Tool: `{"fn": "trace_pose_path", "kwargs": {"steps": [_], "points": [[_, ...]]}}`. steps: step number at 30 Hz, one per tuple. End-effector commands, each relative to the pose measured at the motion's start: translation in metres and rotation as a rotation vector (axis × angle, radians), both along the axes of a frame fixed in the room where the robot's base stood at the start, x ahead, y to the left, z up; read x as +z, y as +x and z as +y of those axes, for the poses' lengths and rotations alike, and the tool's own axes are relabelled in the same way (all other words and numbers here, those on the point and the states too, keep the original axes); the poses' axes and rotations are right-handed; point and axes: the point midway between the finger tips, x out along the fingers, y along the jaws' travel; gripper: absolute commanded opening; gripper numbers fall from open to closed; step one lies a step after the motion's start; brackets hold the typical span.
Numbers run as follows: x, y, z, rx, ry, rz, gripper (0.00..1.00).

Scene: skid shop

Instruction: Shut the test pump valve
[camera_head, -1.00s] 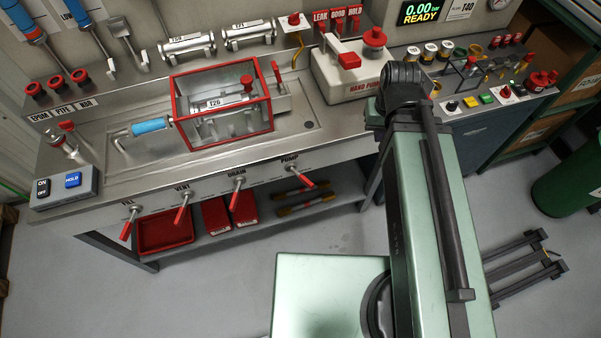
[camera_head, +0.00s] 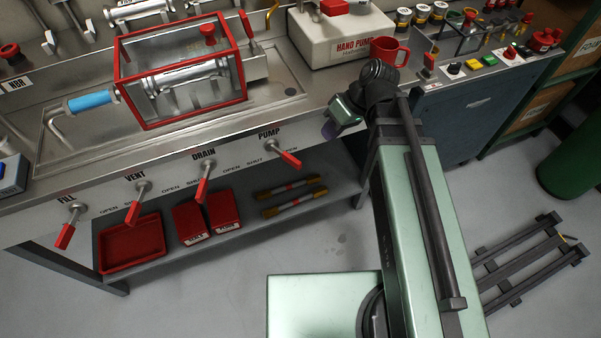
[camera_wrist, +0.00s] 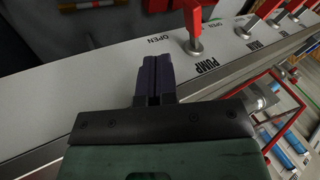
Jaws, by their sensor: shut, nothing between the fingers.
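The test pump valve (camera_head: 289,158) is the rightmost of the valves on the bench's front panel, under the PUMP label. Its red handle slants down and right, toward its OPEN mark. In the wrist view, the pump valve's red handle (camera_wrist: 192,18) points up beside its grey hub, with OPEN printed to its left. My gripper (camera_head: 333,127) is right of the valve in the head view, in front of the bench edge. In the wrist view, my gripper's dark fingers (camera_wrist: 153,64) are together and empty, apart from the handle.
The drain valve (camera_head: 203,181), vent valve (camera_head: 134,207) and fill valve (camera_head: 67,232) lie left along the panel. A shelf below holds a red tray (camera_head: 133,243) and red boxes (camera_head: 222,208).

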Motion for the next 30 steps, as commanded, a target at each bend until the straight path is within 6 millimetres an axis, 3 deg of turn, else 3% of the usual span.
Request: {"fn": "trace_pose_path", "kwargs": {"steps": [2,6,16,20,30], "points": [[0.014,0.001,0.01,0.13,0.085,-0.066,0.0],[0.018,-0.001,0.015,0.247,0.128,-0.136,0.0],[0.016,-0.002,0.015,0.258,0.125,-0.143,0.0],[0.003,-0.003,0.021,0.258,0.124,-0.142,0.0],[-0.052,-0.01,0.06,0.258,0.124,-0.142,0.0]]}}
